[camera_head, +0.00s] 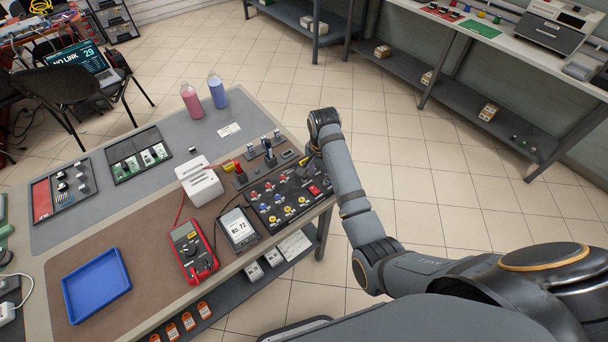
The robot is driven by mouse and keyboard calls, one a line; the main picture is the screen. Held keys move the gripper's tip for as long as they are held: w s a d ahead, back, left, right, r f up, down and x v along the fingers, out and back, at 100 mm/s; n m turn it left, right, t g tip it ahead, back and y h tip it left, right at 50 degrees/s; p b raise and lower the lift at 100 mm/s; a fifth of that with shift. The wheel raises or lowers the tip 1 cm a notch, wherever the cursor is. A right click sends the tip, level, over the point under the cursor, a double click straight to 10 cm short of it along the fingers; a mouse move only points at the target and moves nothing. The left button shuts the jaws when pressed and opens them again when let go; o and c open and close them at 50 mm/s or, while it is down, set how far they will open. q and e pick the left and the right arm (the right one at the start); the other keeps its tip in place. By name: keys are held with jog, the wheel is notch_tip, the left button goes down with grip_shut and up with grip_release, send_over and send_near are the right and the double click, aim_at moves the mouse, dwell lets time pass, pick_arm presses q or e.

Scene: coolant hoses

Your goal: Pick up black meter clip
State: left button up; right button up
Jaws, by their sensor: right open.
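A red multimeter (191,250) lies near the front edge of the table, with a red lead running up from it. A small dark piece (240,174), which may be the black meter clip, stands beside a yellow and red piece right of the white power unit (199,181). It is too small to tell for sure. My right arm reaches in from the right, and its open gripper (309,157) points down at the table's right edge, above the back of the black connector panel (285,205). It is right of the dark piece and apart from it. My left gripper is out of view.
A blue tray (73,292) lies at the front left. A small display (239,228) stands between multimeter and panel. Pink and blue bottles (192,101) stand at the back edge. Small upright connectors (270,155) stand behind the panel. The brown mat's middle is clear.

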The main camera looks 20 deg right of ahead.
jog(key=w+a+r+m, duration=0.1)
jog(key=r, duration=0.1)
jog(key=w+a+r, duration=0.1)
jog(key=r, duration=0.1)
jog(key=w+a+r+m, duration=0.1)
jog(key=w+r, duration=0.1)
jog(key=shift+a+r+m+g, duration=0.2)
jog(key=shift+m+g, duration=0.1)
jog(key=shift+g, duration=0.1)
jog(key=shift+w+a+r, duration=0.1)
jog(key=shift+w+r, duration=0.1)
jog(key=shift+r, duration=0.05)
notch_tip(320, 180, down, 5)
jog(key=shift+f+p, duration=0.15)
jog(key=shift+p, duration=0.35)
jog(key=shift+f, duration=0.35)
jog(key=f, duration=0.2)
jog(key=f+p, duration=0.1)
jog(key=f, duration=0.1)
jog(key=shift+w+d+f, duration=0.15)
jog(key=shift+d+f, duration=0.05)
jog(key=shift+f, duration=0.1)
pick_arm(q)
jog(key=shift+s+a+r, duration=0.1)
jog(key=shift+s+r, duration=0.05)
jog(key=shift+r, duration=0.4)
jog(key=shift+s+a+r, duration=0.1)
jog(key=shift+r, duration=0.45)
pick_arm(e)
grip_shut()
